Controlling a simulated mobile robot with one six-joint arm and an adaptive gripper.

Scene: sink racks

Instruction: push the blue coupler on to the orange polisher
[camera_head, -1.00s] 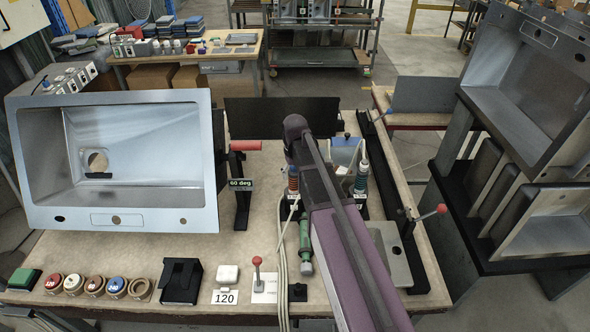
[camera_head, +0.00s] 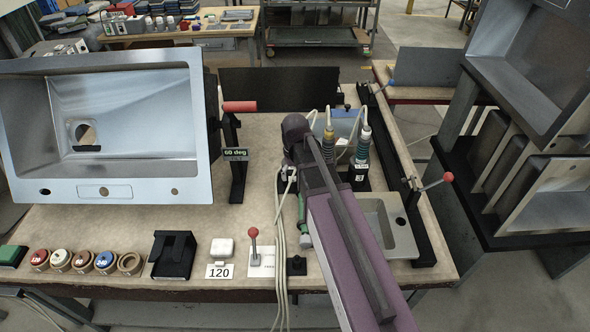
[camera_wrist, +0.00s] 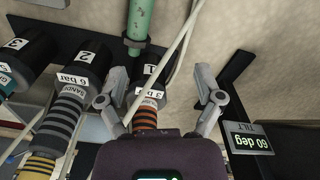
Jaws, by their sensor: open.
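The orange polisher (camera_wrist: 146,118), with orange and dark ringed bands, stands in the holder marked 1 and "3 bar". In the wrist view it lies between the two fingers of my gripper (camera_wrist: 162,78), which are spread wide and apart from it. My wrist hides its near end. In the head view my arm covers the polisher and my fingers. I cannot make out a blue coupler in either current view.
A yellow-ringed sander (camera_head: 329,140) and a teal-ringed tool (camera_head: 363,148) stand beside the polisher. Pale hoses (camera_head: 281,220) cross the bench. A "60 deg" stand (camera_head: 238,155) and large steel sink (camera_head: 110,110) are left. A metal tray (camera_head: 398,238) is right of my arm.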

